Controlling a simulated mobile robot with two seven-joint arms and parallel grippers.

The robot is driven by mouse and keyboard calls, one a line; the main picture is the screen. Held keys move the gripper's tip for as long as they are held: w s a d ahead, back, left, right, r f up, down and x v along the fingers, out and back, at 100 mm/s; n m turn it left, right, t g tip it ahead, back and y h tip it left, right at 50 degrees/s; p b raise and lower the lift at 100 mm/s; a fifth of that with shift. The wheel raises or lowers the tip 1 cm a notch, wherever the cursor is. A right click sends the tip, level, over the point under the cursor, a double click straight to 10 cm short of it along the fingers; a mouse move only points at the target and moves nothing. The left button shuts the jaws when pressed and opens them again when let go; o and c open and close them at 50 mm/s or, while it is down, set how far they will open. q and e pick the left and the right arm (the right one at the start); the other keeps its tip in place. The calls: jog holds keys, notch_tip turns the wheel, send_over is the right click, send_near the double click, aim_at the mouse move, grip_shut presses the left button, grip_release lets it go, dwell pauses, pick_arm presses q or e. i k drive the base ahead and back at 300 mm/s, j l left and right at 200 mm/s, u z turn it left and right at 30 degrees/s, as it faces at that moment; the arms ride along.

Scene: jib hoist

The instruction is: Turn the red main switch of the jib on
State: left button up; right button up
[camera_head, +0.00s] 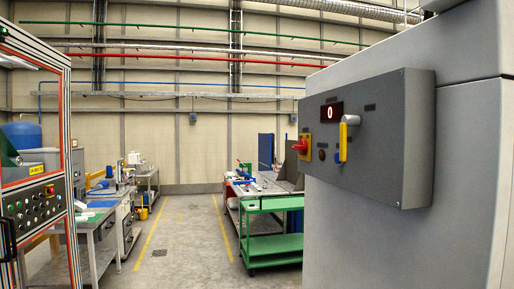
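The red main switch (301,146) sits on a yellow plate at the left end of the front face of a grey control box (400,140). The switch is small and seen at a slant, so I cannot tell its position. A display (331,112) on the box shows a lit 0. A yellow lever (342,142) and a light grey knob (351,120) are to the right of the switch. Neither of my grippers is in view.
The box is mounted on a large grey housing (400,240) filling the right side. A green cart (270,243) stands beyond it. A framed panel with buttons (38,208) stands at left. The floor aisle (185,235) between yellow lines is clear.

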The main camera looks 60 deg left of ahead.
aim_at(301, 147)
jog(key=u, duration=1.65)
jog(key=i, duration=0.2)
jog(key=j+u, duration=0.05)
